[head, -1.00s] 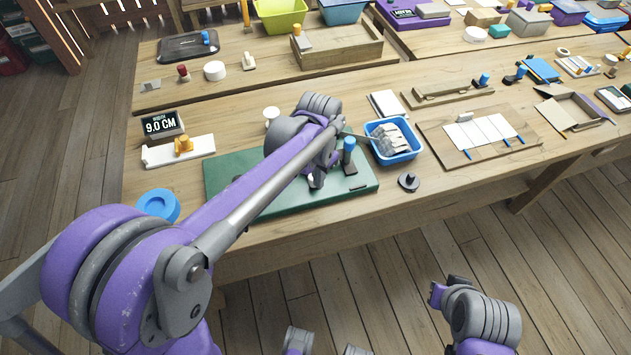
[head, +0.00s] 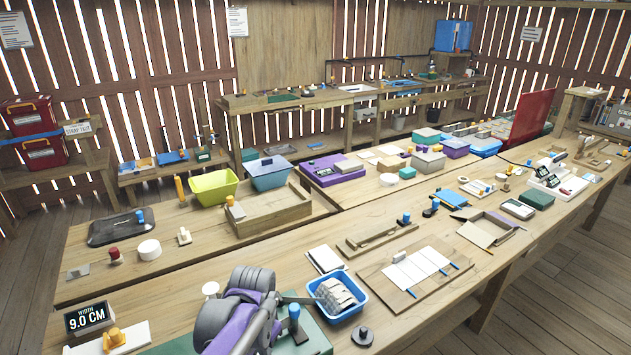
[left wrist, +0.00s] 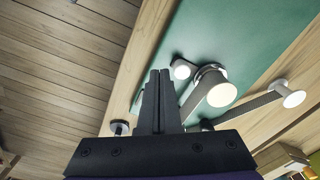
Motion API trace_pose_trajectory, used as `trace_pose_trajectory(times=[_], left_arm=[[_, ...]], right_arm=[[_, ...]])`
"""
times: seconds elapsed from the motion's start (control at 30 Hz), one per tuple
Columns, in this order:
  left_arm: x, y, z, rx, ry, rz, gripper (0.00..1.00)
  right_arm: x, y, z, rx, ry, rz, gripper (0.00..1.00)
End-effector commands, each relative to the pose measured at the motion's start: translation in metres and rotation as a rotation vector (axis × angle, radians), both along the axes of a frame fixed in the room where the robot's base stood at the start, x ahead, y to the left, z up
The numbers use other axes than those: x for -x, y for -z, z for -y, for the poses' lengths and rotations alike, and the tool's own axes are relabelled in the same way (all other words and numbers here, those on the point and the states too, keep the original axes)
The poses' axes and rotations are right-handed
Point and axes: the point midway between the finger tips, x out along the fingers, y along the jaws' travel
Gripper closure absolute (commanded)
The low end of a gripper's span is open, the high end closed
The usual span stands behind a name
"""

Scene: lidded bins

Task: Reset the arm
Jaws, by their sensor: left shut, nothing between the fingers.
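My left arm (head: 240,310) reaches over the near bench at the bottom of the head view, above a green board (head: 318,340). Its gripper is hidden behind the arm there. In the left wrist view my left gripper (left wrist: 157,78) is shut with its two dark fingers together and nothing between them. It points toward the edge of the green board (left wrist: 240,40), where white-topped round posts and a dark bar show. Whether the fingertips touch the board cannot be told. My right gripper is out of view.
A blue bin (head: 338,312) of pale packets stands just right of my left arm. A 9.0 CM display (head: 89,317) stands at left. A blue-topped peg (head: 295,320) and a dark knob (head: 362,336) are close by. Lidded bins and trays fill the benches behind.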

Motion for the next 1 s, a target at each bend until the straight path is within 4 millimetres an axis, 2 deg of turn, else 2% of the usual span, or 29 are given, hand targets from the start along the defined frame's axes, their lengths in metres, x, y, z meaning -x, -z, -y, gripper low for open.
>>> trace_pose_trajectory(times=[0.17,0.3,0.5,0.6,0.8,1.0], left_arm=[[0.040,-0.015,-0.012,0.011,-0.090,0.092,1.00],[0.082,-0.020,-0.023,0.031,-0.192,0.196,1.00],[0.135,-0.011,-0.034,0.067,-0.326,0.337,1.00],[0.153,-0.004,-0.038,0.084,-0.376,0.389,1.00],[0.169,0.006,-0.041,0.102,-0.425,0.443,1.00],[0.170,0.006,-0.041,0.105,-0.430,0.448,1.00]], right_arm=[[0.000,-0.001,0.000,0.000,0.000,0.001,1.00],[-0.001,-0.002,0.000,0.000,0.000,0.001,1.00],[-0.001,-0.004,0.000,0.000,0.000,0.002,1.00],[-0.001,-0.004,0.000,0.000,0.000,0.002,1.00],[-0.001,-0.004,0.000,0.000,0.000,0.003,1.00],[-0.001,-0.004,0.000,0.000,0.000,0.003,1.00]])
